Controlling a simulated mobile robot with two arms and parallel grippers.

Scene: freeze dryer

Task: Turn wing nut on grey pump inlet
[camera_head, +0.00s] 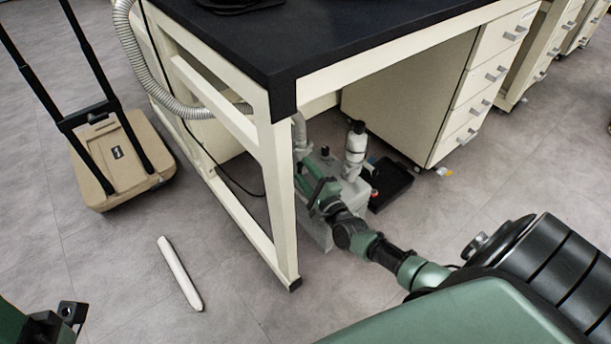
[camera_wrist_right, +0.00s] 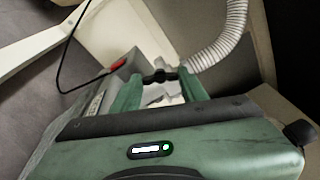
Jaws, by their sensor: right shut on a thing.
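The grey pump (camera_head: 318,232) stands on the floor under the black-topped bench. A ribbed grey hose (camera_wrist_right: 232,35) comes down to its inlet. The dark wing nut (camera_wrist_right: 160,76) on the inlet shows between the fingertips in the right wrist view. My right gripper (camera_head: 312,190) reaches in under the bench and is shut on the wing nut; in the right wrist view my right gripper (camera_wrist_right: 160,82) has one green finger on each side of it. In the head view the wing nut is hidden. Only a dark green and black part of my left arm shows at the lower left.
The bench leg (camera_head: 283,215) stands close to the left of my right gripper. A beige cart (camera_head: 112,190) and a white rod (camera_head: 180,273) are on the floor at left.

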